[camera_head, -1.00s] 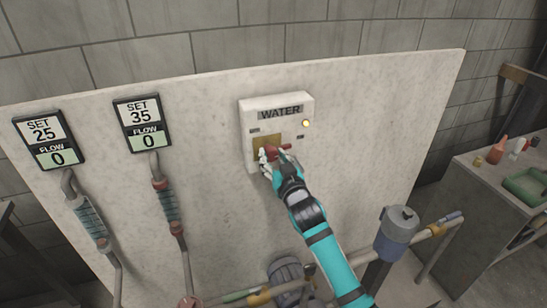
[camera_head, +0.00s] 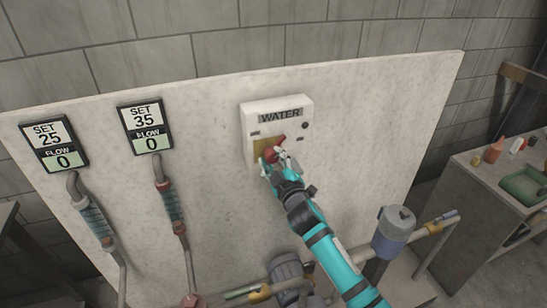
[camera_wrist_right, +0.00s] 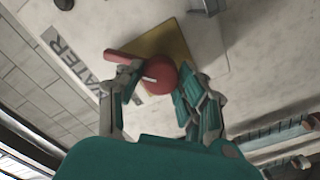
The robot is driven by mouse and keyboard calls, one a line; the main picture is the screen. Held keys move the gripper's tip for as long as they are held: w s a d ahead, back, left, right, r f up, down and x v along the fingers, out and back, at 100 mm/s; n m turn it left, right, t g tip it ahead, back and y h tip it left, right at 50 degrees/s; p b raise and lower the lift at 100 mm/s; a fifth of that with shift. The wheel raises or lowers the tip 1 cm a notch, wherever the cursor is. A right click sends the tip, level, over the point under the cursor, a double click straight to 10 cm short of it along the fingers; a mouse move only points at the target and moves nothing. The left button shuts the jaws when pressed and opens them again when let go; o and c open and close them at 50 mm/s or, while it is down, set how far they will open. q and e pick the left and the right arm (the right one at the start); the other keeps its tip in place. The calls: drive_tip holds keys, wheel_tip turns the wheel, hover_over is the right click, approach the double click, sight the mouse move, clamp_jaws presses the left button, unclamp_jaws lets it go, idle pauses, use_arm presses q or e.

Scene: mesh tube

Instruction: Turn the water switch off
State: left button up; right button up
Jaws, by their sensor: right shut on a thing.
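The white WATER switch box (camera_head: 248,118) is mounted on the pale panel. Its red switch handle (camera_head: 280,140) sits on a yellow plate and points up toward the WATER label. In the right wrist view the red handle (camera_wrist_right: 160,75) has a round hub, and its lever points toward the lettering. The lamp (camera_head: 305,125) at the upper right of the box is dark. My right gripper (camera_head: 273,157) is shut on the red handle, with a finger on each side of the hub. My left gripper is not in view.
Two displays (camera_head: 54,145) (camera_head: 146,128) on the panel both read FLOW 0, with SET 25 and SET 35. Pipes (camera_head: 183,240) run below them. A grey-blue canister (camera_head: 391,235) stands right of my arm. A side table (camera_head: 490,180) holds a green tray and bottles.

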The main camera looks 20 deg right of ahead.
drive_tip(key=n, duration=0.4)
drive_tip(key=shift+n+p, duration=0.3)
drive_tip(key=shift+p, duration=0.1)
drive_tip(key=shift+n+p, duration=0.35)
drive_tip(key=shift+n, duration=1.65)
drive_tip(key=shift+f, duration=0.1)
drive_tip(key=o, duration=1.2)
drive_tip(key=shift+c, duration=0.2)
drive_tip(key=shift+s, duration=0.1)
drive_tip(key=s, duration=1.2)
drive_tip(key=shift+d, duration=0.15)
